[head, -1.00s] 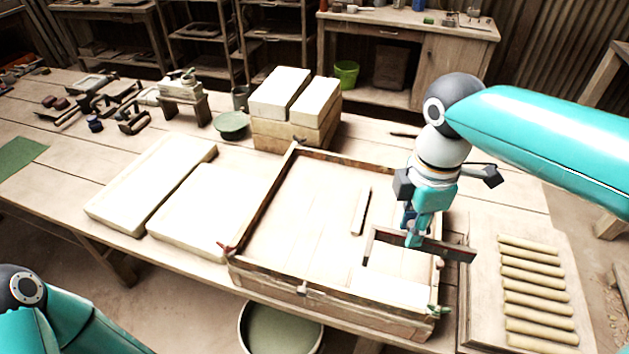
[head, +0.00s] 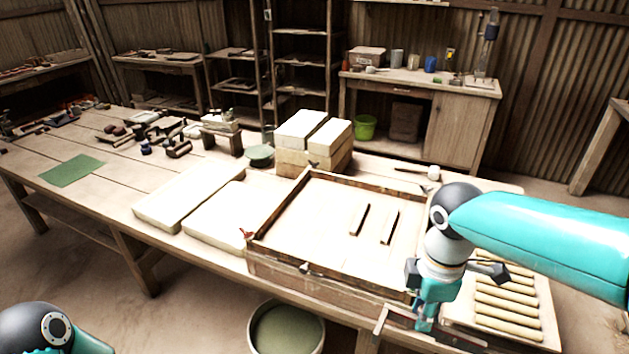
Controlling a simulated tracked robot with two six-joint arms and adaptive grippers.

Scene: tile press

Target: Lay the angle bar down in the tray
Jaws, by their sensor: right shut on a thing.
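The angle bar (head: 455,340) is a long, thin, dark brown bar with a short leg at its left end. My right gripper (head: 426,318) is shut on it and holds it near the front right corner of the wooden-framed tray (head: 275,265). The bar appears in front of the tray's frame at the bottom of the head view; its height over the table is hard to tell. The tray has a pale floor and raised walls. Its front right corner is hidden by my right gripper. My left gripper is out of view; only part of that arm shows at bottom left.
Two small strips (head: 359,219) (head: 390,226) lie inside the tray. Several clay rolls (head: 510,310) lie on a board right of it. Pale slabs (head: 188,197) lie left, stacked blocks (head: 313,133) behind. A bucket (head: 287,330) stands below the table's front edge.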

